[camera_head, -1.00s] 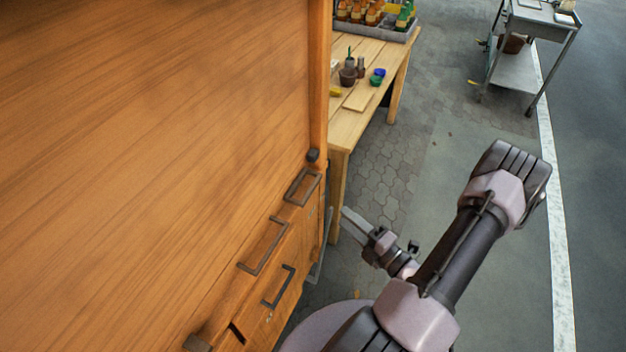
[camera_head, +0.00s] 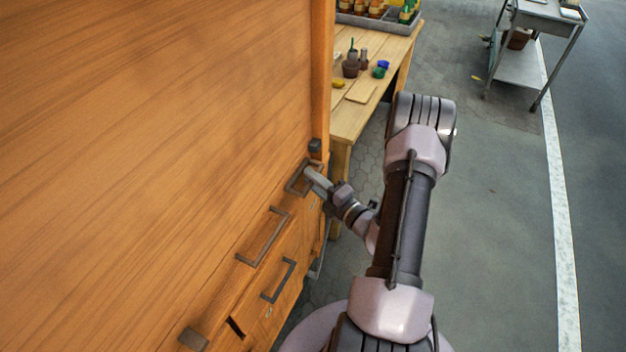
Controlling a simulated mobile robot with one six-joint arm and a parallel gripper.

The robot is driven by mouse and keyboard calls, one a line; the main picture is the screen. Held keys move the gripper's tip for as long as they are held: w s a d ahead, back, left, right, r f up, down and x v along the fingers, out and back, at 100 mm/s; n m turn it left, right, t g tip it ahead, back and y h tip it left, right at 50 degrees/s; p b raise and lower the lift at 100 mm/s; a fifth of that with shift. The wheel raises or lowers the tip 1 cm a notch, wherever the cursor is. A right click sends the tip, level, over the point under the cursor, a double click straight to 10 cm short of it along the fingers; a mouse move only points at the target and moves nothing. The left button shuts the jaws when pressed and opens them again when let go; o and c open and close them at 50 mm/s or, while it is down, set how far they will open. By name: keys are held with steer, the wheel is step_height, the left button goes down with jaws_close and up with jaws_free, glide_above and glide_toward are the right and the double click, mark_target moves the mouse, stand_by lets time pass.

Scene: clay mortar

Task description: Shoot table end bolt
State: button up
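A big orange-brown wooden panel (camera_head: 160,150) fills the left of the view. Its right edge carries dark metal fittings: an upper U-shaped handle (camera_head: 292,184), a middle handle (camera_head: 262,240) and a lower handle (camera_head: 278,281). A small dark block (camera_head: 315,146) sits above the upper handle, and another dark block (camera_head: 193,340) sits at the bottom. I cannot tell which fitting is the bolt. My gripper (camera_head: 314,178) is at the upper handle, its pale fingers overlapping the handle's right side. Contact, and whether the fingers are open, cannot be made out.
A light wooden table (camera_head: 350,118) behind the panel holds small pots (camera_head: 351,66), a flat board (camera_head: 361,92) and a tray of bottles (camera_head: 375,22). A grey metal cart (camera_head: 520,70) stands at the back right. The paved floor on the right is clear.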

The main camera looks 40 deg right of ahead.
jaws_close()
stand_by(1.1)
